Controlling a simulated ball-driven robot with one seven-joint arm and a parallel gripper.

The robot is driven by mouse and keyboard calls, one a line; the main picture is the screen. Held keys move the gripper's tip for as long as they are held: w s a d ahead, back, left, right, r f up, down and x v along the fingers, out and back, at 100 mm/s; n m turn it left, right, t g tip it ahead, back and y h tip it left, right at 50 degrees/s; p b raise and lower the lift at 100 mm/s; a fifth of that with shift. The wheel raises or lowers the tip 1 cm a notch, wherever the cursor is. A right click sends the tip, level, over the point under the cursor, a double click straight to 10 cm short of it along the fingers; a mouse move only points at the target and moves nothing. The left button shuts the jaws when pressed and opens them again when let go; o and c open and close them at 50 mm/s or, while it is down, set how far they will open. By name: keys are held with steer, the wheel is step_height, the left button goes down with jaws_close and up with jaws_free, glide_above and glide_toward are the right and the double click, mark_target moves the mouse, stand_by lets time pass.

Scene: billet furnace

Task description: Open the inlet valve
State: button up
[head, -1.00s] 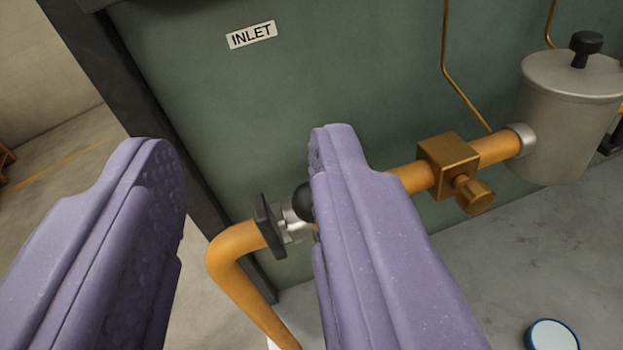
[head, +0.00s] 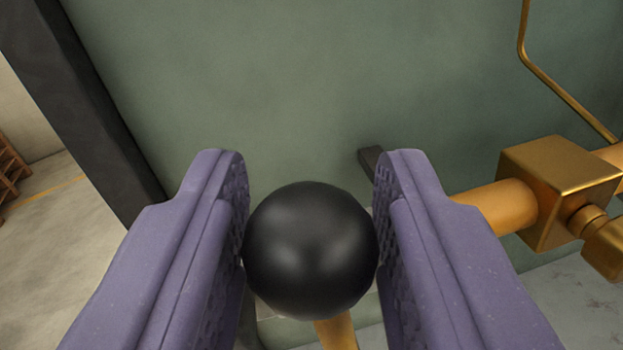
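The inlet valve's handle ends in a round black ball knob (head: 311,250), large in the middle of the head view. My gripper (head: 310,185) has its two purple fingers on either side of this knob. The knob fills the gap from finger to finger. I cannot tell whether both pads press on it or merely stand beside it. A dark flat bar end (head: 371,158) shows behind the right finger. The valve body is hidden behind the knob and fingers.
The orange pipe (head: 495,205) runs right to a brass block (head: 558,185) with a side knob (head: 606,248). A thin brass line (head: 560,90) rises there. The green panel (head: 260,80) stands close behind, with a dark post (head: 90,100) at left. Floor beyond the post is open.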

jaws_close()
steer(key=shift+a+f+n+b, duration=0.15)
steer(key=shift+a+n+b, duration=0.15)
steer(key=shift+b, duration=0.15)
steer(key=shift+a+n+b, duration=0.35)
steer(key=shift+n, duration=0.15)
jaws_free()
steer(key=shift+s, duration=0.15)
steer(key=s+a, duration=0.1)
steer(key=s, duration=0.6)
steer(key=shift+s+a+p, duration=0.15)
steer(key=shift+s+p, duration=0.1)
steer(key=shift+p, duration=0.1)
